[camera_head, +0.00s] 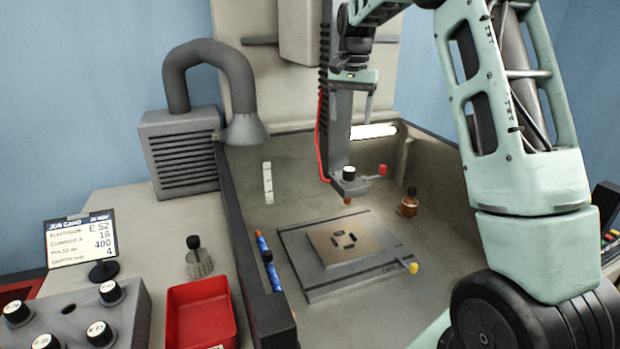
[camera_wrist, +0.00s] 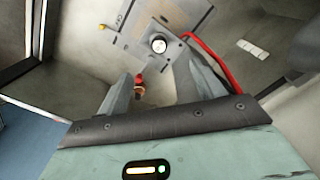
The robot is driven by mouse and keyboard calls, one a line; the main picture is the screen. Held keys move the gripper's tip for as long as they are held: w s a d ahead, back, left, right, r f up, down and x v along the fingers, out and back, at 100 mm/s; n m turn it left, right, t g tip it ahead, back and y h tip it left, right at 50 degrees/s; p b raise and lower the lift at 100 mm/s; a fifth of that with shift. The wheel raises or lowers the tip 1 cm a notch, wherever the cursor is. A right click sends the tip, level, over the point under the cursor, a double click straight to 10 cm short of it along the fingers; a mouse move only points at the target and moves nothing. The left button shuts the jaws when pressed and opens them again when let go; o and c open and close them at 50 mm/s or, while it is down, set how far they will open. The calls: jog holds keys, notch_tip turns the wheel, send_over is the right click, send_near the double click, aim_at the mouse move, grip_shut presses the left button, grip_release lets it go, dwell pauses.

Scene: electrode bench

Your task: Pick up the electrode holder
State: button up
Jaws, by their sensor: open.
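An electrode holder (camera_head: 348,174) with a dark body and a pale top sits in the machine head above the work tank. In the wrist view its round white top (camera_wrist: 158,44) shows beyond my fingertips. My gripper (camera_head: 358,112) points down from above, apart from the holder. In the wrist view my gripper (camera_wrist: 155,64) is open, with its two grey fingers spread and nothing between them. One finger is hard to make out against the column in the head view.
A red cable (camera_head: 321,140) and a red knob (camera_head: 383,170) flank the head. At left stand a holder rack (camera_head: 75,315), a red tray (camera_head: 200,310) and another holder (camera_head: 198,262).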

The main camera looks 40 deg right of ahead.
jog(key=d, duration=0.1)
jog(key=p, duration=0.4)
send_over(349, 169)
notch_tip(349, 169, down, 11)
jog(key=shift+f, duration=0.2)
notch_tip(349, 169, down, 4)
jog(key=p, duration=0.3)
jog(key=shift+s+f, duration=0.1)
jog(key=shift+f, duration=0.65)
jog(key=c, duration=1.2)
